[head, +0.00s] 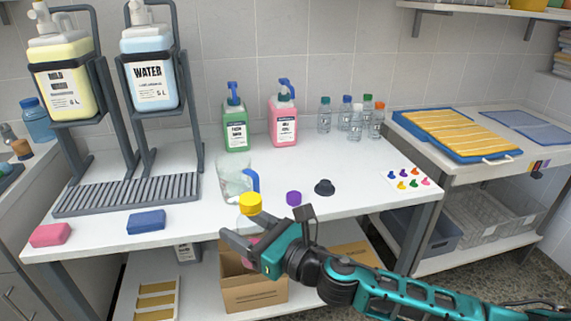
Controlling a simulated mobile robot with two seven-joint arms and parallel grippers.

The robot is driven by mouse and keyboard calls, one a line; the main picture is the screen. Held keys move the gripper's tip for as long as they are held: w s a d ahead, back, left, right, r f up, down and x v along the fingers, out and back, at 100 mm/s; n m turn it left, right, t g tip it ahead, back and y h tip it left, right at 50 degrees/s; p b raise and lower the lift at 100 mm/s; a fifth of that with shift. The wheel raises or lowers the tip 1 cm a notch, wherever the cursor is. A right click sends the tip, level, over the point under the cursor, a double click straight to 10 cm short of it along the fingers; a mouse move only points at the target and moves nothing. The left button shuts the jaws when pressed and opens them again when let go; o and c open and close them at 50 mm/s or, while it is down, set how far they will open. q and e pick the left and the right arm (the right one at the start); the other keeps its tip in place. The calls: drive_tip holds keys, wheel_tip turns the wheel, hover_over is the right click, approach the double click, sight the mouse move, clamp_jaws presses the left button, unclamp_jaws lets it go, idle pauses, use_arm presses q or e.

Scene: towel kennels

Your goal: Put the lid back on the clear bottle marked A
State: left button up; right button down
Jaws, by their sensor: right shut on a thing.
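My right gripper (246,248) is in front of the table's front edge. It is shut on a small clear bottle (250,224) with a yellow lid (250,202) on top. The bottle looks upright, and its lower part is hidden by the fingers; something pink shows there. I cannot read a letter on it. A loose purple lid (293,198) lies on the table to the right. Several clear bottles (324,119) with coloured lids stand at the back; their marks are too small to read. My left gripper is not in view.
A clear jug (232,172) with a blue handle stands just behind the held bottle. A black knobbed piece (324,187) lies right of the purple lid. Green (236,130) and pink (283,120) pump bottles stand behind. The table's front middle is mostly clear.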

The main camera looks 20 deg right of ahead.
use_arm(q)
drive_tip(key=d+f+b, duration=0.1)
drive_tip(key=b, duration=0.1)
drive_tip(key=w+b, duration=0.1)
drive_tip(key=b, duration=0.1)
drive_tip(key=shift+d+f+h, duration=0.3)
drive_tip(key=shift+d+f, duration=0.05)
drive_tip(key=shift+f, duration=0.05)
use_arm(e)
drive_tip(key=w+d+f+m+h, duration=0.1)
drive_tip(key=w+d+m+h, duration=0.1)
drive_tip(key=d, duration=0.7)
drive_tip(key=w+d+f+m+t+h, duration=0.1)
drive_tip(key=w+d+h, duration=0.3)
drive_tip(key=d, duration=0.6)
drive_tip(key=w+d+f+m+t+h, duration=0.1)
drive_tip(key=w+d+f+m+h, duration=0.1)
drive_tip(key=w+d, duration=0.4)
drive_tip(key=d+m+h, duration=0.1)
drive_tip(key=d, duration=0.2)
drive_tip(key=shift+w+d+h, duration=0.15)
drive_tip(key=shift+d+h, duration=0.25)
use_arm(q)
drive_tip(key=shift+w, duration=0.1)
use_arm(e)
drive_tip(key=shift+r, duration=0.1)
